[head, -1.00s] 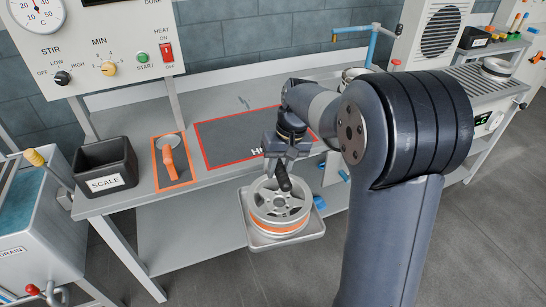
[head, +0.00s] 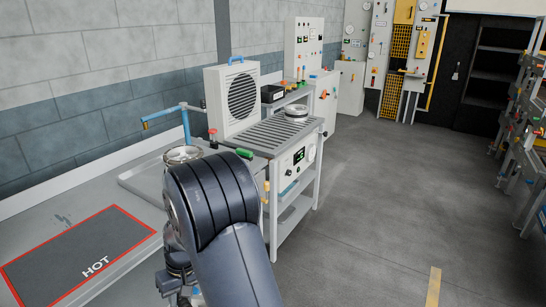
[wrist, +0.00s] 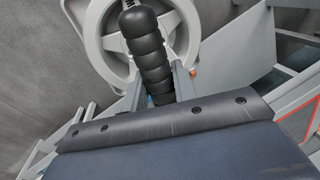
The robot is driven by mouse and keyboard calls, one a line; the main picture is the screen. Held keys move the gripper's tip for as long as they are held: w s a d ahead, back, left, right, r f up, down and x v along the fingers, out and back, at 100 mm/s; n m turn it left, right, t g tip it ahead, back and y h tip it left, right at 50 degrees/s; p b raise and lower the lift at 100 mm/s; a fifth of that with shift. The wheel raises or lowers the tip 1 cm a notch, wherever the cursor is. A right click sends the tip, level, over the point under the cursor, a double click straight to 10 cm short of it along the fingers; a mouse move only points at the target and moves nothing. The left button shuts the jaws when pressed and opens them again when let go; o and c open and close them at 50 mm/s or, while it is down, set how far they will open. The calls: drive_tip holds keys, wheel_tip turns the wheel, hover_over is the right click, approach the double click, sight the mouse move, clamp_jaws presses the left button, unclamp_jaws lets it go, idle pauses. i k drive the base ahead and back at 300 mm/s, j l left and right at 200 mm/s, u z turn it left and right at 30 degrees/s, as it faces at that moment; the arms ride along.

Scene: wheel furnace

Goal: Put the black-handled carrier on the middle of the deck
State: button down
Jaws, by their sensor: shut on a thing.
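In the wrist view the black ribbed handle (wrist: 150,50) of the carrier rises between the two jaws of my gripper (wrist: 155,85), which are shut on it. A light grey spoked wheel (wrist: 97,30) sits around the handle, partly cut off by the picture's edge. In the head view my gripper (head: 178,282) is at the bottom edge, and the carrier is mostly out of frame. The slatted grey deck (head: 262,137) lies beyond my arm, in front of the fan. A small round metal part (head: 296,112) sits at its far end; its middle looks clear.
A box fan (head: 235,98) stands behind the deck, and a black bin (head: 272,93) is on a shelf beside it. A blue tap (head: 165,116) and metal basin (head: 183,154) are left of my arm. The HOT plate (head: 80,255) is at lower left. Open floor (head: 375,220) lies right.

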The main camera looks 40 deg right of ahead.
sight(271, 135)
drive_tip(key=i+l, duration=0.15)
drive_tip(key=l, duration=0.35)
drive_tip(key=i+l+z, duration=0.1)
drive_tip(key=l, duration=0.4)
drive_tip(key=i+l+z, duration=0.1)
drive_tip(key=l, duration=0.4)
drive_tip(key=i+l, duration=0.3)
drive_tip(key=l, duration=0.15)
drive_tip(key=i+l+z, duration=0.1)
drive_tip(key=l, duration=0.35)
drive_tip(key=i+l, duration=0.3)
drive_tip(key=l, duration=0.2)
drive_tip(key=i+l+z, duration=0.1)
drive_tip(key=l, duration=0.35)
drive_tip(key=i+l, duration=0.3)
drive_tip(key=l+z, duration=0.05)
drive_tip(key=l, duration=0.1)
